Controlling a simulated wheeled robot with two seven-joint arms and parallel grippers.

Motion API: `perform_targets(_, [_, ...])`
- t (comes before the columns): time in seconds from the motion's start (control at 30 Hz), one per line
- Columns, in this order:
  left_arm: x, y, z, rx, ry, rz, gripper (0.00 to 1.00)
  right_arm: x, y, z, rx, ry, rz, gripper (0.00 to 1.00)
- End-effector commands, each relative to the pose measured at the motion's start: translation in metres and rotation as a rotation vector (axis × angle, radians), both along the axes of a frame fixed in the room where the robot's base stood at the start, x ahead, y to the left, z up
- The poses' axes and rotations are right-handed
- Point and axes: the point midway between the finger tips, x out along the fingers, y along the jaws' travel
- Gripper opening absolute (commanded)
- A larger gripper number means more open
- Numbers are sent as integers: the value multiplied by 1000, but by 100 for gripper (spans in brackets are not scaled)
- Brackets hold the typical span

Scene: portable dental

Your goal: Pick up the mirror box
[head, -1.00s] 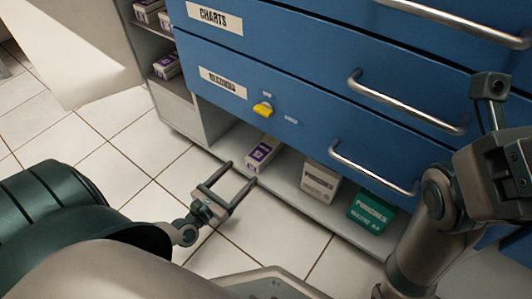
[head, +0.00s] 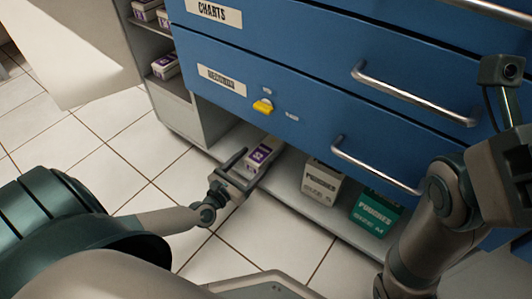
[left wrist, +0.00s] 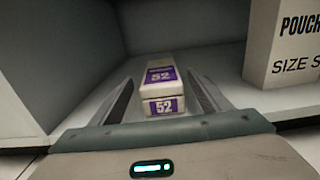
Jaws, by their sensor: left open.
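A small white box with a purple label, marked 52, lies on the bottom shelf under the blue drawers; it is the likely mirror box (head: 260,155). In the left wrist view the box (left wrist: 160,88) sits centred ahead, between my two fingers. My left gripper (head: 249,166) is open, its fingers reaching over the shelf edge on either side of the box's near end. In the left wrist view the left gripper (left wrist: 162,100) shows gaps between both fingers and the box. My right arm comes in at the right of the head view; its gripper fingertips are not seen.
A white pouches box (head: 322,184) and a green pouches box (head: 376,211) stand farther right on the shelf. The blue drawers (head: 300,70) with metal handles overhang the shelf. More purple-labelled boxes (head: 166,66) sit on side shelves at left. Tiled floor (head: 110,165) is clear.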

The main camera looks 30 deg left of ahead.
Motion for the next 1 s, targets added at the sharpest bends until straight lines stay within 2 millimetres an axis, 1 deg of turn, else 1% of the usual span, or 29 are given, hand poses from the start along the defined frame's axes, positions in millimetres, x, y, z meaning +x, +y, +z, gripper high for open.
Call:
perform_targets(0.03, [5,-1,-2,-1,-3,0,70,1,0,-5,-2,2,-1,70])
perform_targets(0.23, [29,-4,-5,-1,-4,-1,70,2,1,-15,-12,3,-2,70])
perform_targets(0.3, [38,-5,-4,-1,-3,0,70,1,1,-15,-13,1,-2,70])
perform_targets(0.4, [45,-5,-3,0,-2,0,70,-1,1,-13,-12,-8,2,70])
perform_targets(0.57, [48,-5,-2,-1,-1,0,70,-4,1,-9,-5,-13,9,70])
perform_targets(0.93, [48,-5,-2,0,-1,0,70,-3,1,-11,-8,-11,6,70])
perform_targets(0.97, [48,-5,-2,0,-1,0,63,-3,1,-11,-8,-11,6,70])
perform_targets(1.0, [48,-5,-2,0,-1,0,54,-2,1,-11,-8,-11,6,70])
